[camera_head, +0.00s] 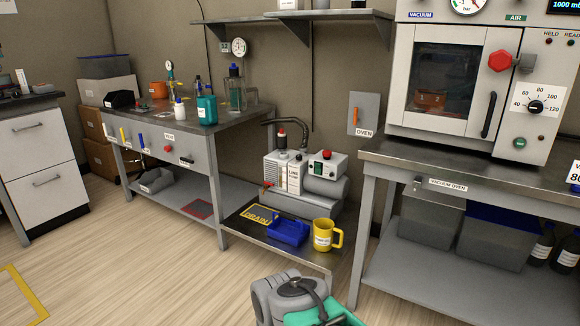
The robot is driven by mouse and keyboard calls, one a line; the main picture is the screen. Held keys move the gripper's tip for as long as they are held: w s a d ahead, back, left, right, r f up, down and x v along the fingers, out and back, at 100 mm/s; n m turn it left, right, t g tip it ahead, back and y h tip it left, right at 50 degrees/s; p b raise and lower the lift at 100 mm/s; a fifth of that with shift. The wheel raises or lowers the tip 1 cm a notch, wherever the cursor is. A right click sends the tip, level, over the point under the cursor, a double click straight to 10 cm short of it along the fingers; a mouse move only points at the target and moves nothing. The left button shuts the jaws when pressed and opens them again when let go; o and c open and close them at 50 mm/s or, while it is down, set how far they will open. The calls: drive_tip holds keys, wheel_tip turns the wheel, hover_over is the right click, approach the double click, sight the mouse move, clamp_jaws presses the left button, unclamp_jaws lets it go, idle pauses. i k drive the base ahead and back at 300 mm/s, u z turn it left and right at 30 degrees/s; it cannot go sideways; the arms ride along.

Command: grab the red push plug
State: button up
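No part is clearly marked as the red push plug. A small round red knob (168,149) sits on the grey front panel of the left bench, just below a white label that seems to read VENT. Other red parts show: a red cap (326,154) on top of the pump's control box, a small red lever (266,186) at the pump's lower left, and a larger red knob (500,61) on the vacuum oven door. Part of my arm, grey and green, shows at the bottom centre, apart from all of these. My gripper's fingers are not visible.
The pump (300,185) stands on a low dark shelf (235,219) with a blue tray (288,230) and a yellow mug (323,236). Bottles stand on the left bench (240,121). The oven table (470,173) is at right.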

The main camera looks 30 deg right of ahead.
sight(326, 155)
drive_tip(key=u, duration=0.55)
drive_tip(key=i, duration=0.9)
drive_tip(key=u, duration=0.45)
drive_tip(key=i, duration=1.1)
drive_tip(key=z, duration=0.65)
drive_tip(key=i, duration=0.75)
drive_tip(key=z, duration=1.55)
drive_tip(key=i, duration=0.9)
drive_tip(key=z, duration=0.1)
